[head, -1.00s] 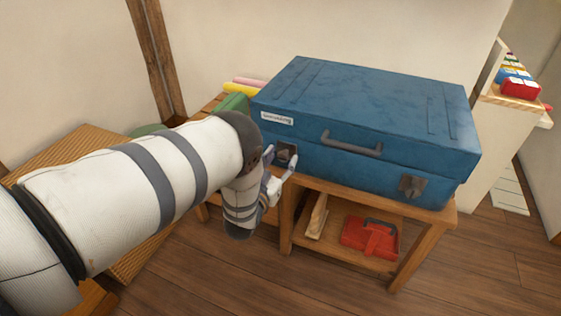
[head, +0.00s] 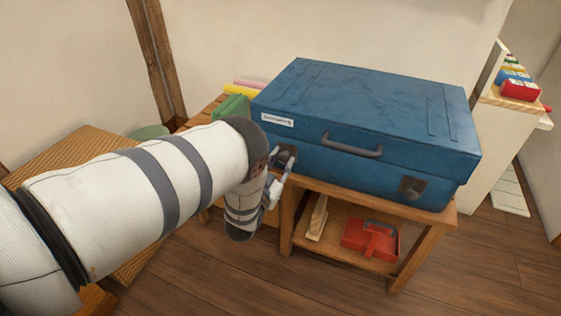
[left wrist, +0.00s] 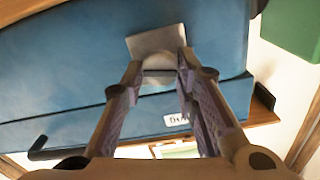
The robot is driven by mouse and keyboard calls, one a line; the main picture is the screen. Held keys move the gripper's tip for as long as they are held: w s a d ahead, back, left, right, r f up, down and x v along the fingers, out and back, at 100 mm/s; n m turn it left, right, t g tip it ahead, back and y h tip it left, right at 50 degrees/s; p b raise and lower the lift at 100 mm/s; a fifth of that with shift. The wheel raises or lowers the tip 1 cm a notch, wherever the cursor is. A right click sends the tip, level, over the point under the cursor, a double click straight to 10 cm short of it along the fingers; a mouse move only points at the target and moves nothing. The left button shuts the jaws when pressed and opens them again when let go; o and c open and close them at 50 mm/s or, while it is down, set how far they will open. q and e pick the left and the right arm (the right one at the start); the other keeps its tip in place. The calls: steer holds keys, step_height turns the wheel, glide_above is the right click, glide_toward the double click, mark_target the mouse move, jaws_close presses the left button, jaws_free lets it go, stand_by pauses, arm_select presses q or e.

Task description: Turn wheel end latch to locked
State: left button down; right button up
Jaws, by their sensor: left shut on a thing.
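A blue case (head: 370,105) lies flat on a wooden stand, with a dark carry handle (head: 352,146) on its front. The left latch (head: 287,152), a grey metal plate, is on the front near the left end. The right latch (head: 412,188) is near the right end. My left gripper (head: 283,168) is at the left latch. In the left wrist view my left gripper (left wrist: 161,65) has its fingertips on either side of the latch piece, in front of the grey plate (left wrist: 157,40). The fingers partly hide the latch, and its exact angle is unclear. My right gripper is not in view.
The wooden stand (head: 430,222) has a lower shelf with a red dustpan-like item (head: 370,240) and wooden pieces (head: 317,218). A green box (head: 232,108) is behind my arm. A white shelf unit (head: 478,140) stands at the right. The floor in front is clear.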

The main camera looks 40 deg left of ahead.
arm_select(q)
steer(key=m, duration=0.3)
steer(key=shift+d+f+m, duration=0.1)
steer(key=shift+m, duration=0.2)
steer(key=m, duration=0.3)
steer(key=shift+f+m+b, duration=0.1)
steer(key=shift+m+b, duration=0.2)
steer(key=m+b, duration=0.1)
steer(key=m, duration=0.3)
steer(key=shift+f, duration=0.1)
steer(key=shift+m+b, duration=0.4)
steer(key=shift+m, duration=1.6)
steer(key=c, duration=1.3)
jaws_free()
steer(key=shift+s, duration=0.15)
